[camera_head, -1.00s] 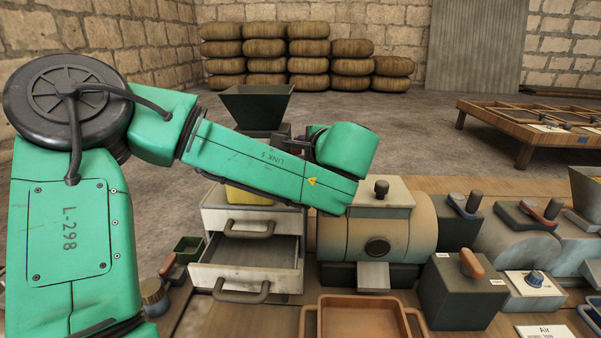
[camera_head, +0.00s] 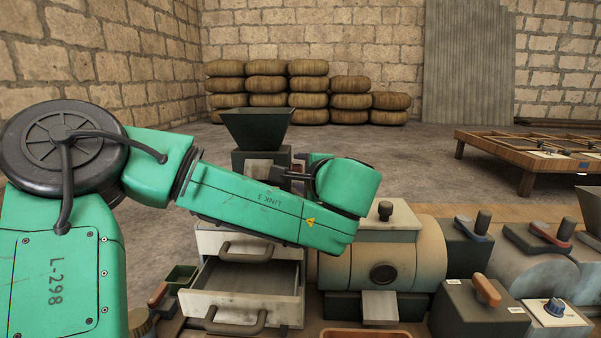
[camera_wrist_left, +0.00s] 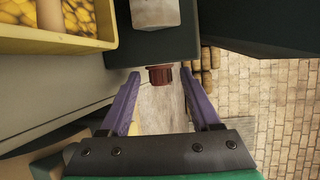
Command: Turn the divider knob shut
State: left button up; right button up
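A small dark red ribbed knob (camera_wrist_left: 160,76) sticks out from a dark block (camera_wrist_left: 150,45) in the left wrist view. I take it for the divider knob, but no label shows. My left gripper (camera_wrist_left: 160,98) has its two purple fingers apart, one on each side of the knob near the tips, with gaps visible. In the head view, part of the left gripper (camera_head: 316,159) shows behind my green wrist, beside the block under the dark hopper (camera_head: 256,127). The knob cannot be made out clearly there. My right gripper is not in view.
A yellow bin (camera_wrist_left: 60,40) of yellow pieces is close to the left finger. A cabinet (camera_head: 215,240) with an open, empty drawer (camera_head: 245,290) stands below my arm. A tan cylinder machine (camera_head: 420,250) and a dark box with an orange lever (camera_head: 486,290) are right.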

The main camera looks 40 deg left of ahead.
pick_arm(q)
jog(key=shift+d, duration=0.1)
jog(key=b+v, duration=0.1)
jog(key=v, duration=1.3)
jog(key=shift+s+d, duration=0.15)
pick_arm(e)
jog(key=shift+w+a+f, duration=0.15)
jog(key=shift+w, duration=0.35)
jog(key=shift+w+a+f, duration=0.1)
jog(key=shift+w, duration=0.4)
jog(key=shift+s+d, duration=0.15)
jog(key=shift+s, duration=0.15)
